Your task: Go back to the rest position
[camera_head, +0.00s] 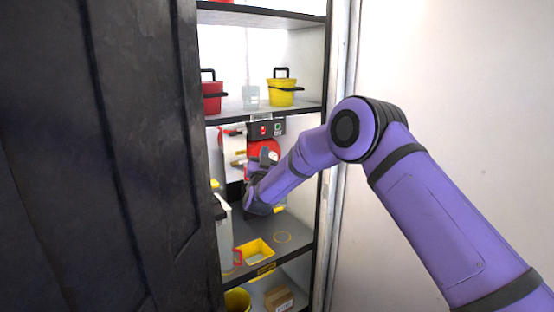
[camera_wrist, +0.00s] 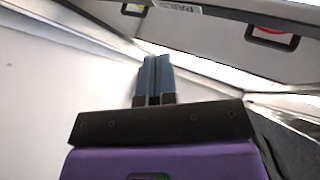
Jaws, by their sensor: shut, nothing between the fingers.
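My purple arm reaches from the lower right into the open cabinet in the head view. My gripper (camera_head: 262,160) is at its far end, in front of the red and dark device (camera_head: 266,130) at the back of the middle compartment. The arm's wrist hides part of that device. In the wrist view my gripper (camera_wrist: 155,62) shows as two blue-grey fingers side by side, closed together with nothing between them. They point toward a pale surface below the underside of a shelf (camera_wrist: 220,28). I cannot tell whether the gripper touches the device.
A dark door (camera_head: 110,150) stands at the left, close to the cabinet opening. The upper shelf (camera_head: 260,110) holds a red bucket (camera_head: 212,96), a clear cup (camera_head: 250,97) and a yellow bucket (camera_head: 281,92). A cardboard box (camera_head: 279,299) is below.

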